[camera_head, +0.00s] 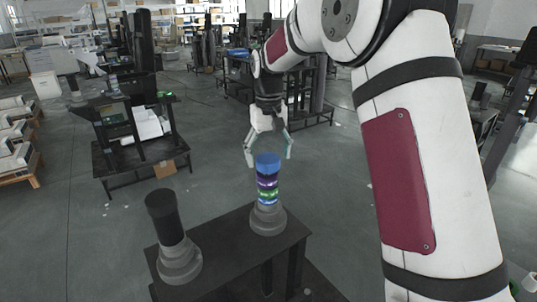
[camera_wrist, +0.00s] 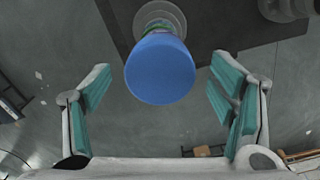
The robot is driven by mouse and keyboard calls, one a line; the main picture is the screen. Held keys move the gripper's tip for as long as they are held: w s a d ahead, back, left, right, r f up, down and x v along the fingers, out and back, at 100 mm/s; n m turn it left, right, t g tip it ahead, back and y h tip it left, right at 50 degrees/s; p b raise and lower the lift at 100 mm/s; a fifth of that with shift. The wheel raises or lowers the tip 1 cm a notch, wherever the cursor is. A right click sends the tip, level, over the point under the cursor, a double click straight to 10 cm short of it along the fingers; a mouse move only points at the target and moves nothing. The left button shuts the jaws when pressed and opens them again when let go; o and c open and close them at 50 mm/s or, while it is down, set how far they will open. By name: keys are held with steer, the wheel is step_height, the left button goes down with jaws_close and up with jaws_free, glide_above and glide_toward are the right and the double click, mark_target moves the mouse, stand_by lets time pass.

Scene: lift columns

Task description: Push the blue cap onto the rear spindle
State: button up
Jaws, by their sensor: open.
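The blue cap (camera_head: 268,160) sits at the top of a column of purple, green and blue bands on one grey stepped base (camera_head: 268,219). This column stands at the far right end of a dark table (camera_head: 226,240). A second column with a black top (camera_head: 165,214) stands on a grey base at the near left. My gripper (camera_head: 267,155) is open above the blue cap, its fingers apart on either side. In the wrist view the cap (camera_wrist: 160,67) lies between the open teal-padded fingers without visible contact. The cap hides most of the column below it there.
A dark workbench (camera_head: 135,138) with white boxes stands at the left, and another dark bench (camera_head: 305,95) stands behind my gripper. Pale pallets (camera_head: 17,140) line the left edge.

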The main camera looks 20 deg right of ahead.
step_height(320, 180, up, 12)
stand_by(0.5)
steer(key=shift+s+r, duration=0.1)
steer(key=s+r+t, duration=0.2)
steer(key=s+r, duration=0.1)
steer(key=s, duration=0.6)
steer(key=s+r+t, duration=0.1)
steer(key=s+r, duration=0.1)
steer(key=s, duration=0.8)
steer(key=s+f+t, duration=0.1)
steer(key=s+f, duration=0.3)
steer(key=s, duration=0.3)
steer(key=s+f+t, duration=0.1)
steer(key=s+f, duration=0.2)
steer(key=s, duration=0.5)
steer(key=shift+s+f, duration=0.2)
steer(key=shift+f, duration=0.15)
